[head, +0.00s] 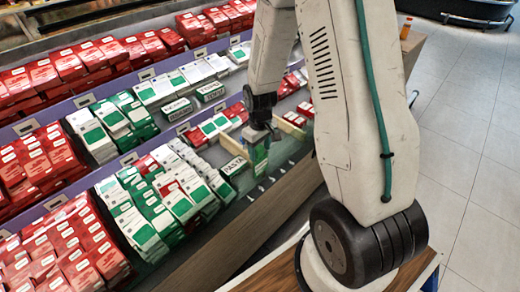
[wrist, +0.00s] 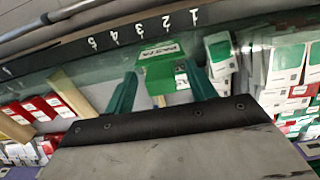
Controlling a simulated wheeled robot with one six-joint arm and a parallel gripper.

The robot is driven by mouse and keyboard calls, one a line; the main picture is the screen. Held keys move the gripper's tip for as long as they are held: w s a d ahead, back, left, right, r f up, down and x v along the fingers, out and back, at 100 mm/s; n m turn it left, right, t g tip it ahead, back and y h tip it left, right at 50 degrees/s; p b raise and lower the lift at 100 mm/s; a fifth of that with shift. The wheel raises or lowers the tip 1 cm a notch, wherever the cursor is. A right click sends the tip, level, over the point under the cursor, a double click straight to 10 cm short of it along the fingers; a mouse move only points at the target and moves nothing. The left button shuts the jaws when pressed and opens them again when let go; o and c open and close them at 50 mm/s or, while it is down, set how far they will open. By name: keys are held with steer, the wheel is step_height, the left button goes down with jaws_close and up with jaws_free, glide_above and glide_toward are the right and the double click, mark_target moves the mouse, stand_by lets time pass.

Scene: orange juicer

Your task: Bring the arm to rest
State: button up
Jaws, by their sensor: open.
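My arm reaches from its base at the lower right over the shelves in the head view. My gripper (head: 258,152) hangs at the front edge of the lower shelf, small and partly hidden by the wrist. In the wrist view my gripper (wrist: 161,72) has its two teal fingers apart. A green and white box (wrist: 165,48) shows between and beyond the fingertips. I cannot tell whether a finger touches it.
Red boxes (head: 45,160) and green-and-white boxes (head: 150,220) fill the tiered shelves close around the gripper. Wooden dividers (wrist: 66,92) stand on the shelf. A dark strip with numbers (wrist: 140,28) runs along its edge. The tiled floor (head: 470,150) at right is clear.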

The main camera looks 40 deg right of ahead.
step_height(320, 180, up, 7)
steer(key=shift+r, duration=0.2)
steer(key=shift+s, duration=0.1)
steer(key=s+a+r+m, duration=0.1)
steer(key=s+a+r, duration=0.4)
steer(key=s+r, duration=0.6)
steer(key=s+a+r+m+t, duration=0.1)
steer(key=s+a+r, duration=0.4)
steer(key=s+r, duration=0.7)
steer(key=shift+s+r, duration=0.15)
steer(key=shift+r, duration=0.2)
stand_by(1.2)
